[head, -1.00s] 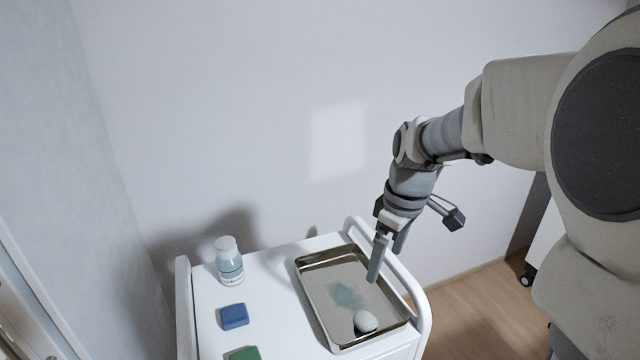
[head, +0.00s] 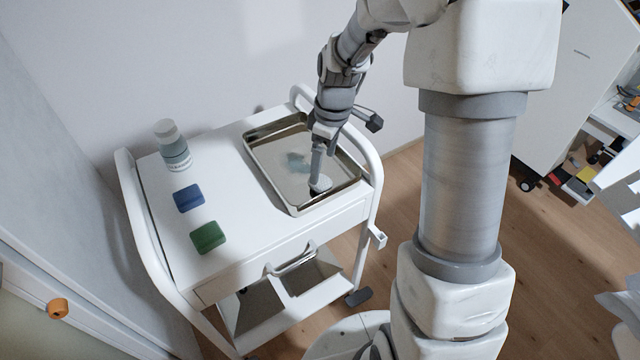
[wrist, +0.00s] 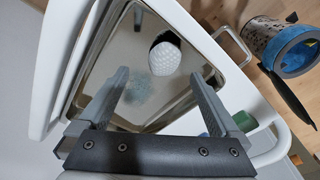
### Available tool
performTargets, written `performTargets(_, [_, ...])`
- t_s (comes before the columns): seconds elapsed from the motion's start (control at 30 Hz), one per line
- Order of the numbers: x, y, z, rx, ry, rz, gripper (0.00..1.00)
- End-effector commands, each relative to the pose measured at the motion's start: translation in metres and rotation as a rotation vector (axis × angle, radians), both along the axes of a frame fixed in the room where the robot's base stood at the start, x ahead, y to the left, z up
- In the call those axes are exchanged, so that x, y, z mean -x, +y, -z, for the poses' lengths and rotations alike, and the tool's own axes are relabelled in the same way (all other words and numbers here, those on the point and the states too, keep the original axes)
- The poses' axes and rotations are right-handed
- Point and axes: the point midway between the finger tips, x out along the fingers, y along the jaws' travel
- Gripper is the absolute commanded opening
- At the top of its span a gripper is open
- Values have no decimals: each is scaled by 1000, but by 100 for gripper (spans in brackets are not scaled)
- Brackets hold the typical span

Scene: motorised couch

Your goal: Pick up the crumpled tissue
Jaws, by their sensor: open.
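The crumpled tissue (head: 321,184) is a small, rounded white lump with a dimpled surface. It lies in the shallow metal tray (head: 262,166) on the white cart, near the tray's front end.
A blue-green smear (head: 298,162) marks the tray floor. A bottle (head: 173,147), a blue sponge (head: 188,198) and a green sponge (head: 208,237) stand left of the tray. The cart's raised rail (head: 362,150) runs along the right. A blue-lined bin (wrist: 290,48) stands beyond the cart.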

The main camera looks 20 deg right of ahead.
Motion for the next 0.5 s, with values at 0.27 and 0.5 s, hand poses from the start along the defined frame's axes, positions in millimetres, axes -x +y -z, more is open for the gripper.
performTargets(0.27, [5, 5, 38, -1, 3, 0, 99])
performTargets(0.5, [2, 6, 53, 0, 0, 0, 99])
